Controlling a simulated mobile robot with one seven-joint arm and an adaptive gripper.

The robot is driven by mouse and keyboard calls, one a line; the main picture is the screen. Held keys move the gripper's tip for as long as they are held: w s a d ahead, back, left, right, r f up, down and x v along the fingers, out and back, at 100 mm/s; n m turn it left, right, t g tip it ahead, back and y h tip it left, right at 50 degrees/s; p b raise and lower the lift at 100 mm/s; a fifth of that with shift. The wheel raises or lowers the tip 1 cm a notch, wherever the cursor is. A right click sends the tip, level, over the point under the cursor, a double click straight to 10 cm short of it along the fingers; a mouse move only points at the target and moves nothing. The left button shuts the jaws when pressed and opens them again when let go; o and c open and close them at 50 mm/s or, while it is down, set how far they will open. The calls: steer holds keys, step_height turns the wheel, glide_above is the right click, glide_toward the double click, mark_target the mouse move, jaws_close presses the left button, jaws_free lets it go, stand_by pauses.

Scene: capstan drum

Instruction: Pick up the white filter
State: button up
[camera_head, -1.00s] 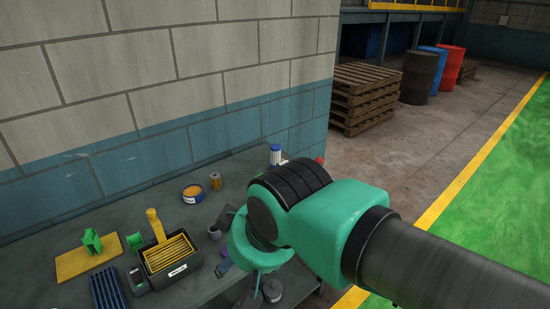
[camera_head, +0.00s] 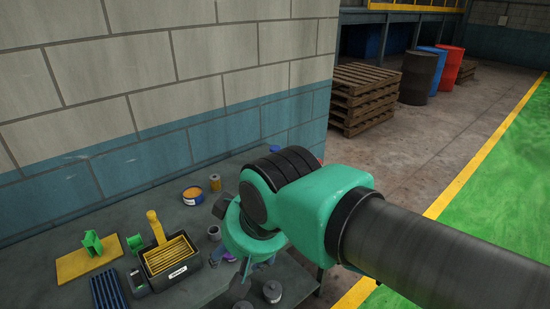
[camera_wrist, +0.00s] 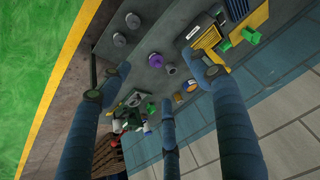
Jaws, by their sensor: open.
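A white cylinder with a blue top, which looks like the white filter, is at the back of the bench. In the head view only its blue top (camera_head: 274,148) shows above my arm; the rest is hidden. In the wrist view a small white and blue shape (camera_wrist: 147,126), likely the same filter, lies beyond the fingers, partly among other items. My gripper (camera_wrist: 160,78) is open, with its fingers spread apart and nothing held between them. In the head view my gripper is mostly hidden under the teal wrist, above the bench's right part.
The bench (camera_head: 205,235) carries a black tray with yellow slats (camera_head: 170,256), an orange-topped tin (camera_head: 192,194), a brown-gold cylinder (camera_head: 215,182) and a purple item (camera_wrist: 170,69). Grey round pieces (camera_head: 272,291) sit near the front edge. A block wall (camera_head: 150,150) stands behind.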

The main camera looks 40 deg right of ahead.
steer(key=w+d+r+m+p, duration=0.3)
steer(key=w+r+m+p, duration=0.15)
steer(key=w, duration=0.45)
steer(key=w+d+r+m+p, duration=0.3)
steer(key=w+d+r+m, duration=0.15)
steer(key=w, duration=0.45)
steer(key=m+g+h+p, duration=0.1)
steer(key=m+p, duration=2.1)
steer(key=m, duration=0.7)
glide_above(276, 148)
steer(key=s, duration=0.4)
step_height(276, 148, down, 16)
steer(key=f, duration=0.1)
steer(key=shift+s+a+r, duration=0.15)
steer(key=shift+a+r, duration=0.1)
steer(key=shift+a, duration=0.25)
steer(key=shift+f, duration=0.1)
steer(key=shift+p+x, duration=0.3)
steer(key=shift+x, duration=3.95)
